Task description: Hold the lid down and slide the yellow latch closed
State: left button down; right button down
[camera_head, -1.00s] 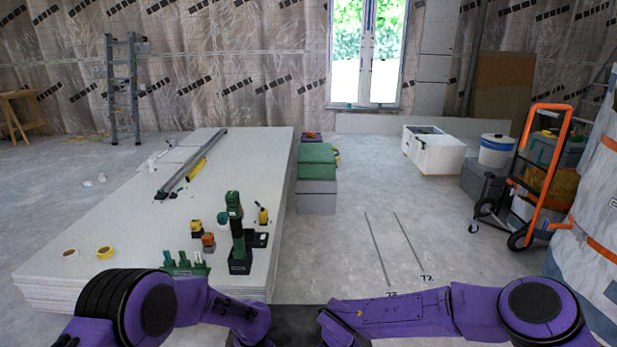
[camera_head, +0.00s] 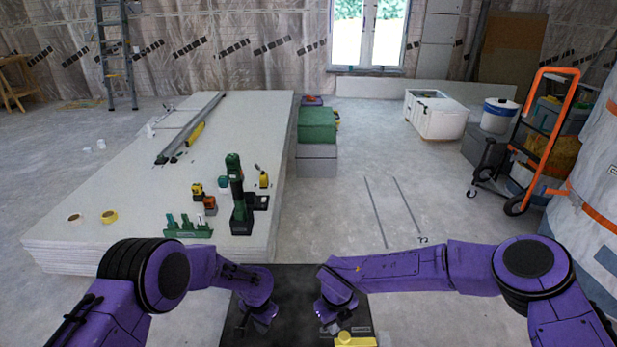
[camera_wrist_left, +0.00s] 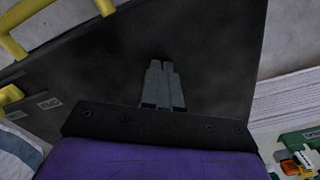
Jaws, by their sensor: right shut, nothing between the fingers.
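The dark lid (camera_head: 290,290) lies flat in front of me at the bottom of the head view, and it fills much of the left wrist view (camera_wrist_left: 215,60). A yellow part (camera_head: 354,340), possibly the latch, shows at its lower right, cut by the picture edge. My left gripper (camera_head: 262,326) is over the lid's left part; its fingers (camera_wrist_left: 162,82) are together and empty in the wrist view. Whether they touch the lid I cannot tell. My right gripper (camera_head: 330,308) is shut over the lid's right part, just above the yellow part. Its fingertips are hard to make out.
A stack of white panels (camera_head: 120,222) stands to the left, with a green drill (camera_head: 238,205) and small tools on it. A green case (camera_head: 317,124) sits on a grey box (camera_head: 316,160) ahead. An orange hand truck (camera_head: 548,130) stands at right. The floor between is clear.

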aim_at(343, 336)
pick_arm(q)
jog(key=shift+f, duration=0.2)
jog(key=shift+f, duration=0.1)
dwell(0.4)
pick_arm(e)
jog(key=shift+f, duration=2.5)
jog(key=shift+d, duration=0.25)
pick_arm(q)
jog(key=shift+s+f, duration=0.1)
pick_arm(e)
jog(key=shift+d, duration=1.3)
jog(key=shift+a, duration=0.1)
